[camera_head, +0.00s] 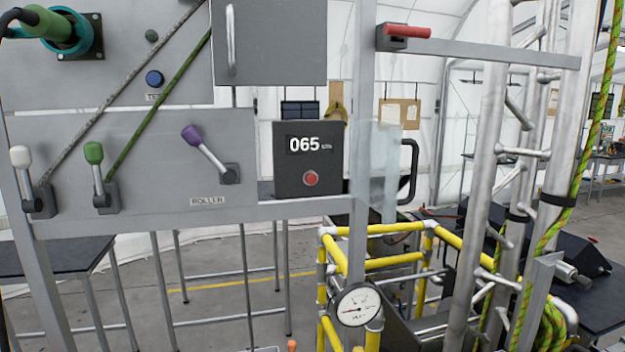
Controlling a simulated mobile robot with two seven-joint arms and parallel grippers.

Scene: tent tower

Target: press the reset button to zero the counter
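The counter (286,172) is a dark box on the grey frame near the middle of the head view. Its display (309,144) reads 065 in white digits. The round red reset button (310,178) sits below the display on the front face. Nothing covers the button or the digits. Neither of my grippers can be made out in this view.
A grey panel (130,135) left of the counter carries levers with white, green and purple knobs (191,135). A translucent plate and a black handle (411,170) stand to the right. Yellow rails (385,262) and a pressure gauge (357,305) are below right.

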